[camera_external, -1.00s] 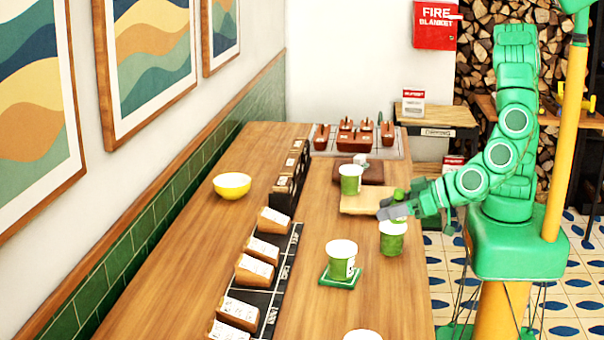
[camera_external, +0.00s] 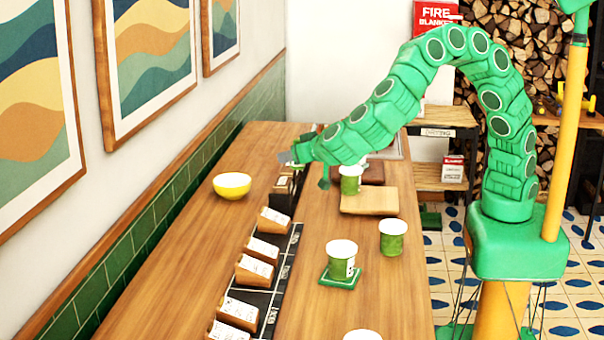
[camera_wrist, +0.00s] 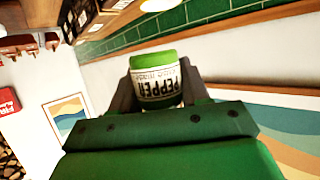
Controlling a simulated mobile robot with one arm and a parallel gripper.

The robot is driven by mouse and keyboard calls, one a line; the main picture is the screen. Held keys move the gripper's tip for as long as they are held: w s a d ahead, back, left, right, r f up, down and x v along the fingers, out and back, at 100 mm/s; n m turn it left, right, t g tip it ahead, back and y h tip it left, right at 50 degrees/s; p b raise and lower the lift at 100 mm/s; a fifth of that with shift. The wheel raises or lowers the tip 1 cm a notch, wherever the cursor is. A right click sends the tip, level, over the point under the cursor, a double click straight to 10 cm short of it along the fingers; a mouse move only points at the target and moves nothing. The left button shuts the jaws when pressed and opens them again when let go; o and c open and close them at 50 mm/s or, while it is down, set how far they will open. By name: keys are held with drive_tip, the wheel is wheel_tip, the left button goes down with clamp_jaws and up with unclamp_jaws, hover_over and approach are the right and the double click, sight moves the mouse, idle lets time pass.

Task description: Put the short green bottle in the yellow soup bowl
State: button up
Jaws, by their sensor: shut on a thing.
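My gripper (camera_external: 287,157) is raised over the counter, up and to the right of the yellow soup bowl (camera_external: 232,186) in the external view. The bowl stands near the tiled wall, and no contents are visible. In the wrist view a yellow rim, apparently the bowl (camera_wrist: 158,4), shows at the top edge. There my gripper's two dark fingers are shut on a short bottle (camera_wrist: 155,82) with a green cap and a white label reading PEPPER. I cannot clearly make out the held bottle in the external view.
A row of wooden label blocks (camera_external: 254,270) on a black strip runs along the counter, right of the bowl. Green cups with white tops (camera_external: 393,238) and a wooden board (camera_external: 369,201) stand to the right. Counter around the bowl is clear.

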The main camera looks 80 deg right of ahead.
drive_tip(key=w+d+m+g+h, duration=0.1)
drive_tip(key=w+d+m+g, duration=0.15)
drive_tip(key=d, duration=0.55)
drive_tip(key=w+d+m+g+h, duration=0.1)
drive_tip(key=w+d+h, duration=0.15)
drive_tip(key=d, duration=0.55)
drive_tip(key=shift+t+y, duration=0.25)
drive_tip(key=shift+y, duration=0.2)
drive_tip(key=shift+w+f, duration=2.05)
drive_tip(key=shift+w, duration=0.35)
drive_tip(key=shift+w+f, duration=2)
drive_tip(key=shift+w, duration=0.45)
drive_tip(key=shift+w+f, duration=2.05)
drive_tip(key=shift+w, duration=0.35)
drive_tip(key=shift+f, duration=0.1)
